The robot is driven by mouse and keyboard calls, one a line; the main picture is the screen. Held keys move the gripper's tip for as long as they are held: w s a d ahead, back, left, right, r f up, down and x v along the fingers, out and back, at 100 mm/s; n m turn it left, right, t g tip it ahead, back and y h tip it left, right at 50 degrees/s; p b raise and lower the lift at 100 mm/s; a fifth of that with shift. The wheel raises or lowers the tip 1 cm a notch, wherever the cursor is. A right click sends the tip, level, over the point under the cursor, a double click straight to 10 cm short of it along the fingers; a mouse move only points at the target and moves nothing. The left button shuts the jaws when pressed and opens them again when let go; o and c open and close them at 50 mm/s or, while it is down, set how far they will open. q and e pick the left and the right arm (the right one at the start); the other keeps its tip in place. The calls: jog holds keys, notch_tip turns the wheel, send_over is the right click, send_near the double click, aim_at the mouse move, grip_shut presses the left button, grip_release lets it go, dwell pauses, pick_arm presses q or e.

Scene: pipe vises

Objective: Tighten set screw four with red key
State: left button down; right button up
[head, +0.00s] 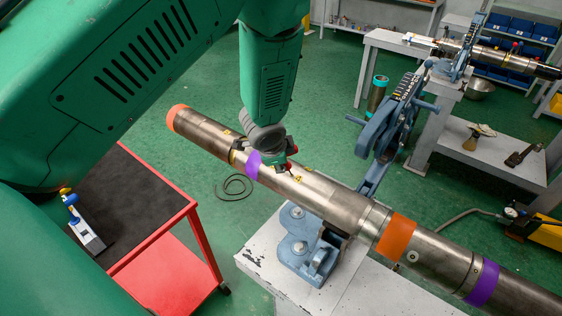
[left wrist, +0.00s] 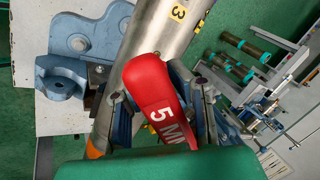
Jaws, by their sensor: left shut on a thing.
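The red key (left wrist: 150,85), marked "5 MM", is between the fingers of my left gripper (left wrist: 165,105), which is shut on it. In the head view my left gripper (head: 276,160) is over the steel pipe (head: 325,196), beside a purple band (head: 253,164); only small red bits of the key show there. The pipe also shows in the left wrist view (left wrist: 160,30), with a yellow label "3" (left wrist: 179,12). Small yellow labels sit along the pipe; set screw four cannot be made out. The key's tip is hidden, so its contact with a screw cannot be told. My right gripper is not in view.
A blue pipe vise (head: 307,247) on a pale bench (head: 262,262) holds the pipe; its upright blue part (head: 392,130) stands behind. A red cart (head: 165,262) with a black top is at left. A second bench (head: 440,150) stands at back right.

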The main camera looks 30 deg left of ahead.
pick_arm(q)
jog(key=shift+n, duration=0.4)
jog(key=shift+s+r, duration=0.15)
jog(key=shift+r, duration=0.35)
jog(key=shift+a+v, duration=0.15)
jog(key=shift+v, duration=0.8)
jog(key=shift+a+v, duration=0.15)
jog(key=shift+v, duration=0.85)
jog(key=shift+a, duration=0.1)
